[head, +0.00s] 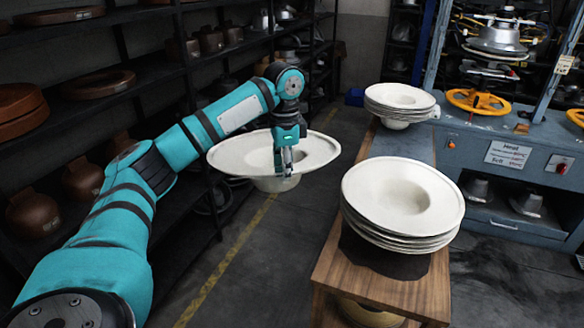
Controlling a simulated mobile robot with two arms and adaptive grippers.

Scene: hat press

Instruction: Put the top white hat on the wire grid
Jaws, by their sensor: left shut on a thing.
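A white hat (235,153) hangs from my left gripper (284,168), brim nearly level and crown pointing down. The gripper is shut on it, its fingers in front of the hat's middle right part; the exact grip point is partly hidden. The hat is in the air left of the wooden table (405,287). A stack of white hats (390,196) sits crown-down on the table's near part. A second stack of white hats (400,97) stands at the far end. I cannot make out the wire grid. My right gripper is not in view.
Dark shelves (150,65) with brown hat forms line the left side. A blue-grey press bench (505,150) with yellow handwheels (478,101) stands at the right. Bare floor with a yellow line (230,262) lies between shelves and table.

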